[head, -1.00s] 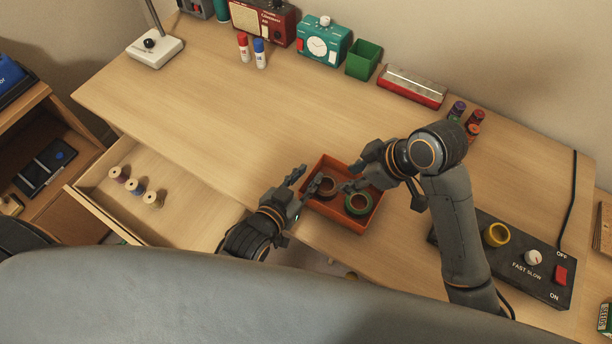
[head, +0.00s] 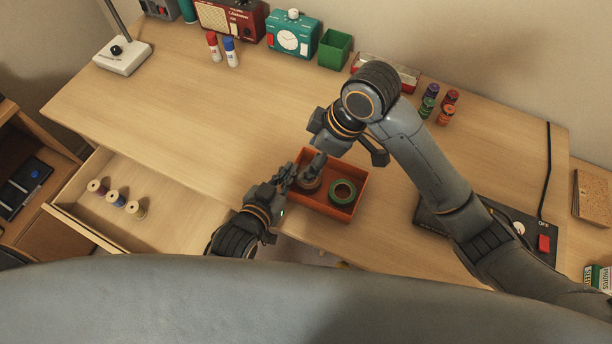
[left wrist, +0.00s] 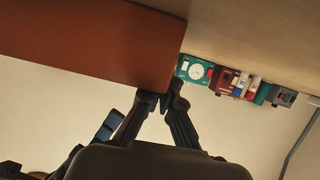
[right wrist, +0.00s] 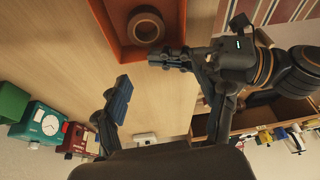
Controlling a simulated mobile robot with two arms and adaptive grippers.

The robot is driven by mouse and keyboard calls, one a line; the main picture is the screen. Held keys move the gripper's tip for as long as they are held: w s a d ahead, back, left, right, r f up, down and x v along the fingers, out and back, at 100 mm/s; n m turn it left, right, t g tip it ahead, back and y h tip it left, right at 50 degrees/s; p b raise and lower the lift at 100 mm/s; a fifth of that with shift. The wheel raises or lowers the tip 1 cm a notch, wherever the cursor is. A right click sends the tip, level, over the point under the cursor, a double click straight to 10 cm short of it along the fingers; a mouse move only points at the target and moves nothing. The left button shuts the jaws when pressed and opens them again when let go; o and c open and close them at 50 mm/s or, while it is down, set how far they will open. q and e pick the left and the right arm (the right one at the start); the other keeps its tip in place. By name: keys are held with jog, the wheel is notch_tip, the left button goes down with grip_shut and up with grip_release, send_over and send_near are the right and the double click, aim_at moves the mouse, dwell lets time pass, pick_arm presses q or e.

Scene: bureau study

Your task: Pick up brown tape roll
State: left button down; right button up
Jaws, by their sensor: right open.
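The brown tape roll (head: 311,182) lies in the left part of an orange tray (head: 350,211), partly covered by my right gripper in the head view. It shows clearly inside the tray in the right wrist view (right wrist: 147,28). A green tape roll (head: 343,192) lies beside it. My right gripper (head: 347,158) is open and empty above the tray's back side, one finger over the brown roll. My left gripper (head: 287,180) is at the tray's left wall with its fingers close together. Whether they pinch the wall is unclear; the tray wall (left wrist: 90,45) fills its wrist view's upper left.
An open drawer with several thread spools (head: 115,200) is at left. A lamp base (head: 122,56), radio, teal clock (head: 292,36) and green box (head: 334,50) line the back. A black control panel (head: 428,212) is at right, partly behind my right arm. The desk's middle is clear.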

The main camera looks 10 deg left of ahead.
aim_at(310, 183)
jog(key=f+h, duration=0.1)
jog(key=f, duration=0.2)
jog(key=w+f+h, duration=0.1)
jog(key=f, duration=0.7)
jog(key=shift+w+a+h, duration=0.2)
jog(key=shift+a+h, duration=0.2)
jog(key=shift+c, duration=0.5)
jog(key=c, duration=0.8)
jog(key=shift+r, duration=0.15)
